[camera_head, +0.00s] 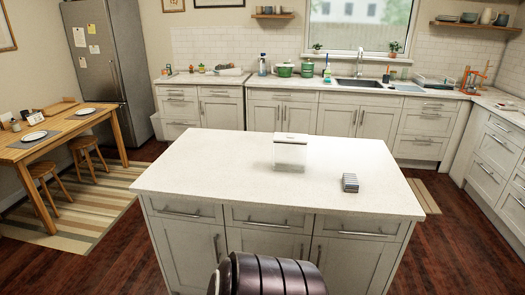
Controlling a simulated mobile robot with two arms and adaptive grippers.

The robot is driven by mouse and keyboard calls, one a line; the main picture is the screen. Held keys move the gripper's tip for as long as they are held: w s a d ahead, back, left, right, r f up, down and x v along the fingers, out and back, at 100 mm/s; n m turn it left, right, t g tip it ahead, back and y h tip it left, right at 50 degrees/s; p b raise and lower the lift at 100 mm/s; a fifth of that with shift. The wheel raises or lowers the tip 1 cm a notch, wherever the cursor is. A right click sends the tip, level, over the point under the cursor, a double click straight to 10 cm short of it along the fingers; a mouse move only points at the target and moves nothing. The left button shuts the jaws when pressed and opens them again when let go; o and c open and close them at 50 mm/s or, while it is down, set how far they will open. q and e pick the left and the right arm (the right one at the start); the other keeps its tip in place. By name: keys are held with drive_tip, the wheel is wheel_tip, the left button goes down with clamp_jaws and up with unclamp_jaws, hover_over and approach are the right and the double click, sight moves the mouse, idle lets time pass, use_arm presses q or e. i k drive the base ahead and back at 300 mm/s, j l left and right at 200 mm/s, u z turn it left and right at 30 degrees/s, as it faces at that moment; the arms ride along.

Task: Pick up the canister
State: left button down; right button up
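A clear, box-shaped canister (290,156) with a white lid stands upright on the white top of the kitchen island, a little right of its middle. It looks empty, though its see-through walls make this hard to tell. Neither of my grippers shows in the head view. Nothing is touching the canister.
The island top (215,175) is mostly bare. A small blue-grey striped block (350,183) lies on it to the right of the canister. Counters (220,78) with a sink (357,83) run behind. A wooden table (60,135) with stools stands at left.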

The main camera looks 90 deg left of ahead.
sight(290, 158)
drive_tip(key=u, duration=2.55)
drive_tip(key=i+j, duration=0.1)
drive_tip(key=i, duration=1.45)
